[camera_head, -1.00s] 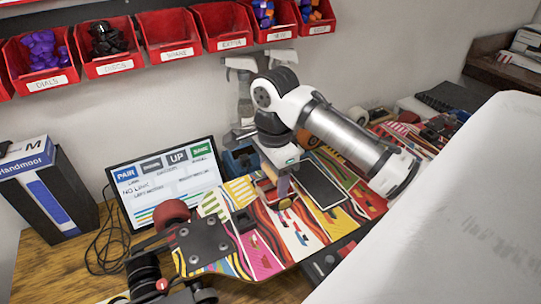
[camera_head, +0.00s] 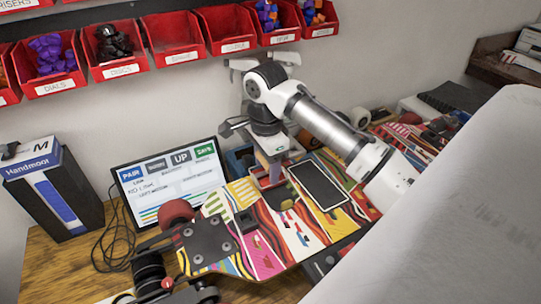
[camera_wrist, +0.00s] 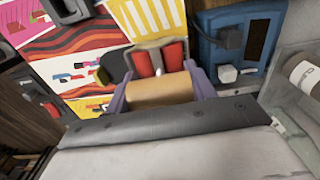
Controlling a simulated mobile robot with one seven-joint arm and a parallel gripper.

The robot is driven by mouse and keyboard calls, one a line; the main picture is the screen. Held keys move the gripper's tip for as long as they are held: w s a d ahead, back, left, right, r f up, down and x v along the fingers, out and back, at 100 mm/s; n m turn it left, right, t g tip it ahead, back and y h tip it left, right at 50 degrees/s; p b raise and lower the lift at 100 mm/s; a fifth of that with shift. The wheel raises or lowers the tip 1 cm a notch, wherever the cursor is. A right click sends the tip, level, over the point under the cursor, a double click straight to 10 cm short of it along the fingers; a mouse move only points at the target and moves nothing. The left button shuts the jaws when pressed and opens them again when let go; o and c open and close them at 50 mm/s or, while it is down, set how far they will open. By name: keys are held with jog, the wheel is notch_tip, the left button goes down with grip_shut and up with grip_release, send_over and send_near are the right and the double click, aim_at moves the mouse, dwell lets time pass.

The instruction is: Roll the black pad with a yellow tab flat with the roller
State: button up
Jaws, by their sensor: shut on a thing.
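My gripper (camera_wrist: 160,60), with red finger pads, is shut on the roller, which has a tan cylinder (camera_wrist: 160,93) in a purple frame. In the head view my gripper (camera_head: 270,160) holds the roller (camera_head: 274,175) upright over the rear edge of the colourful skateboard deck (camera_head: 265,262). The black pad (camera_head: 286,203) lies on the deck in front of the roller. I cannot tell whether the cylinder touches the pad.
A black rectangular panel with a pale border (camera_head: 320,184) lies on the deck right of the pad. A blue box (camera_head: 238,160) stands behind the deck. A lit screen (camera_head: 170,185) stands at left. Red bins (camera_head: 175,40) line the wall above. A pale surface fills the right foreground.

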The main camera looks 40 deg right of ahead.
jog(key=shift+w, duration=0.35)
jog(key=shift+s+a+f, duration=0.1)
jog(key=shift+s+a, duration=0.1)
jog(key=shift+s, duration=0.7)
jog(key=shift+s+a+r, duration=0.1)
jog(key=shift+s+a, duration=0.15)
jog(key=shift+s, duration=0.6)
jog(key=shift+s+a+f, duration=0.1)
jog(key=shift+s+a, duration=0.1)
jog(key=shift+s, duration=0.7)
jog(key=shift+w+d+p, duration=0.25)
jog(key=shift+w+p, duration=0.45)
jog(key=shift+w, duration=0.4)
jog(key=shift+w+d+p, duration=0.25)
jog(key=shift+w, duration=0.5)
jog(key=shift+w+d+p, duration=0.2)
jog(key=shift+w, duration=0.55)
jog(key=shift+f, duration=0.1)
notch_tip(320, 180, up, 7)
jog(key=p, duration=0.7)
